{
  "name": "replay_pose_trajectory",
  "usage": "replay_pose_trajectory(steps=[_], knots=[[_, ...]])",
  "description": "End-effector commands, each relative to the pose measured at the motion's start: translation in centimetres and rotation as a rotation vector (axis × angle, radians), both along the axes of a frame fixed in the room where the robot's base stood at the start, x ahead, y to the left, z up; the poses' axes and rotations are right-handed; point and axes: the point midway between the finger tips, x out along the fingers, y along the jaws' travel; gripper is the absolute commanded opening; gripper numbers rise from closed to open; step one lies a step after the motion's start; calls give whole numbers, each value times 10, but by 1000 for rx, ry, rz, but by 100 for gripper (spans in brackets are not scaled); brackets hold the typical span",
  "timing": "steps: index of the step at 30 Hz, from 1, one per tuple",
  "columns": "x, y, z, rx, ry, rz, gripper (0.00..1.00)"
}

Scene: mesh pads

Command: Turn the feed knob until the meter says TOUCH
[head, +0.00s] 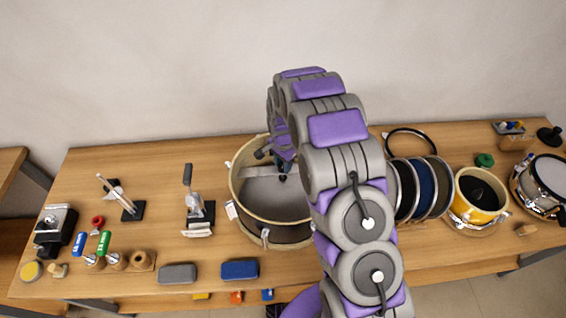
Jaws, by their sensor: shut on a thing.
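My gripper (282,172) is over the inside of a large round drum shell (236,192), left of my arm. It is shut on a small dark part at its tip, which appears to be the feed knob; the part is too small and too covered to make out clearly. A pale bar (257,171) crosses the shell beside the gripper. My arm covers the right side of the shell. I cannot make out a meter face or any reading in the head view.
Left on the wooden table (160,160) are two small stands (130,208) (197,213), a black device (50,232), coloured tubes, and grey and blue blocks (178,273) (239,269). Right of my arm are upright discs (423,188), a yellow drum (478,202) and a white-topped drum (551,174).

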Motion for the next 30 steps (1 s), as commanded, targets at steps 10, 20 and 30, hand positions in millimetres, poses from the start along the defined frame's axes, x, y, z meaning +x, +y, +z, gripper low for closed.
replay_pose_trajectory(steps=[10, 20, 30], knots=[[1, 1, 1, 2, -4, 1, 44], [0, 0, 1, 1, -2, 1, 61], [1, 0, 29, 1, -4, 1, 61]])
